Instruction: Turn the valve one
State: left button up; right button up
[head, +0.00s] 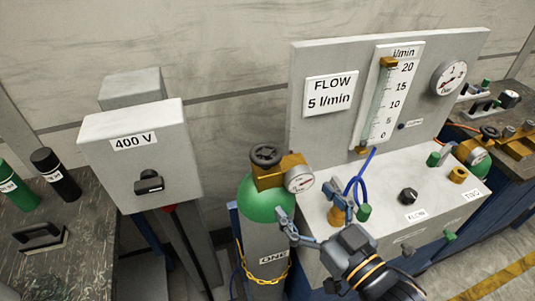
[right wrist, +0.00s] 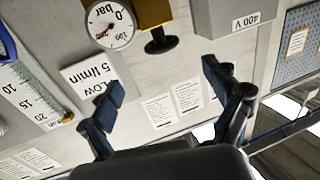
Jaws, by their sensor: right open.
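Valve one is the black handwheel (head: 266,155) on top of the brass regulator (head: 279,171) of the green-topped cylinder labelled ONE (head: 262,232). In the right wrist view the handwheel (right wrist: 161,44) hangs upside down near the top, beside the round bar gauge (right wrist: 110,25). My right gripper (head: 302,230) is in front of the cylinder, below and right of the handwheel and apart from it. In the wrist view its two fingers (right wrist: 165,85) are spread, with nothing between them. My left gripper is not in view.
A flow panel (head: 335,62) with a tube scale stands behind on a pale box with knobs and fittings. A blue hose (head: 358,185) loops close to my right gripper. A 400 V switch box (head: 128,160) stands at left. A yellow chain (head: 265,281) circles the cylinder.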

aim_at(275, 165)
jog(key=x, duration=0.4)
jog(key=p+x, duration=0.1)
jog(key=x, duration=0.7)
jog(key=shift+w+a+r+p, duration=0.15)
jog(key=shift+r+p, duration=0.2)
jog(key=shift+p, duration=0.05)
jog(key=shift+w+a+f, duration=0.1)
jog(key=shift+w+a, duration=0.25)
jog(key=shift+w, duration=0.2)
jog(key=c, duration=1.2)
